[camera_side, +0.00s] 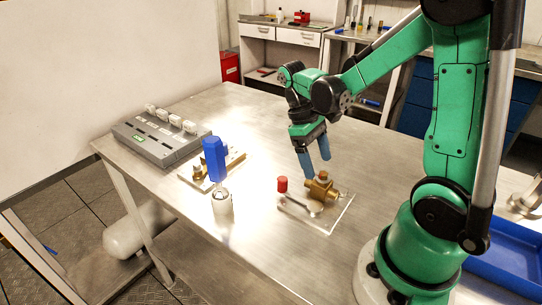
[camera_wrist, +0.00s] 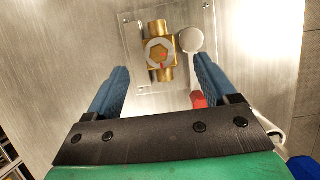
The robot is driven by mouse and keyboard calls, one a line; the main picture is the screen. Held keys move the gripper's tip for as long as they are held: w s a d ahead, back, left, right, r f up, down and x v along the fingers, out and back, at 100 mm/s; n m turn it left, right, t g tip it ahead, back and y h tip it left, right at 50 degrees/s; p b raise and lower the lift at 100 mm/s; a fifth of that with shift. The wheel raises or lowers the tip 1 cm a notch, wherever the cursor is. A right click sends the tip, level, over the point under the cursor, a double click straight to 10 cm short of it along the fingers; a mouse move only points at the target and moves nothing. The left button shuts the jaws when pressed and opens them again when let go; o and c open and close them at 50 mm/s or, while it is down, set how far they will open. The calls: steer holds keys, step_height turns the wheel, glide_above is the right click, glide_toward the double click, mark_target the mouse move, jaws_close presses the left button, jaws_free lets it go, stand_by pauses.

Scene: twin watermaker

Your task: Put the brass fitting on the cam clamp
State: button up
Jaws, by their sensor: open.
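The brass fitting (camera_side: 322,188) sits on the clear plate of the cam clamp (camera_side: 346,210), right beside the clamp's round pale disc. In the wrist view the fitting (camera_wrist: 158,50) shows from above, with a hexagonal face, between and beyond my fingertips. The clamp's disc (camera_wrist: 191,40) touches or nearly touches its right side; I cannot tell which. The clamp's lever ends in a red knob (camera_side: 282,184), which is partly hidden behind my right finger in the wrist view. My gripper (camera_side: 314,166) is open and empty, pointing down just above and behind the fitting.
A blue-topped tool (camera_side: 214,160) stands upright in a pale cup (camera_side: 222,208) to the left. Behind it lies a plate with brass parts (camera_side: 186,178). A grey box with white plugs (camera_side: 150,142) stands at the far left. The steel table (camera_side: 262,125) is clear behind the clamp.

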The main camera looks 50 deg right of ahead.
steer(key=v, duration=0.6)
steer(key=w+a+t, duration=0.2)
steer(key=a+t, duration=0.8)
steer(key=t, duration=0.1)
steer(key=shift+a+r+t, duration=0.3)
steer(key=shift+a+r, duration=0.05)
steer(key=shift+r, duration=0.1)
